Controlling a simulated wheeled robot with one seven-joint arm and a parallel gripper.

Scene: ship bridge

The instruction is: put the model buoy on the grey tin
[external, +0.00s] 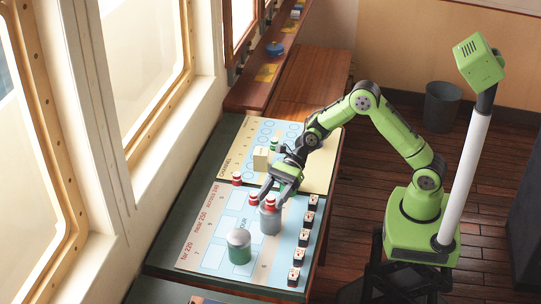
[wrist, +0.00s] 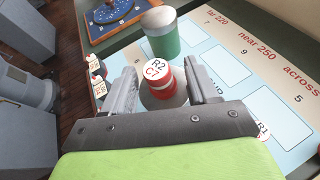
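The model buoy (external: 270,203), a small red and white cylinder with a lettered white top, appears to stand upright on the grey tin (external: 269,222). In the wrist view the buoy (wrist: 158,78) is between my two fingers, with a gap on each side. A pale round part of the tin shows under it, mostly hidden by my gripper. My gripper (external: 274,195) is open, just above and around the buoy; in the wrist view its fingers (wrist: 162,88) stand apart.
A green tin with a grey lid (external: 239,247) stands in front of the grey tin. Other red and white pieces (external: 237,178) stand to the left. A cream block (external: 261,158) is behind. Several dark blocks (external: 304,237) line the board's right edge.

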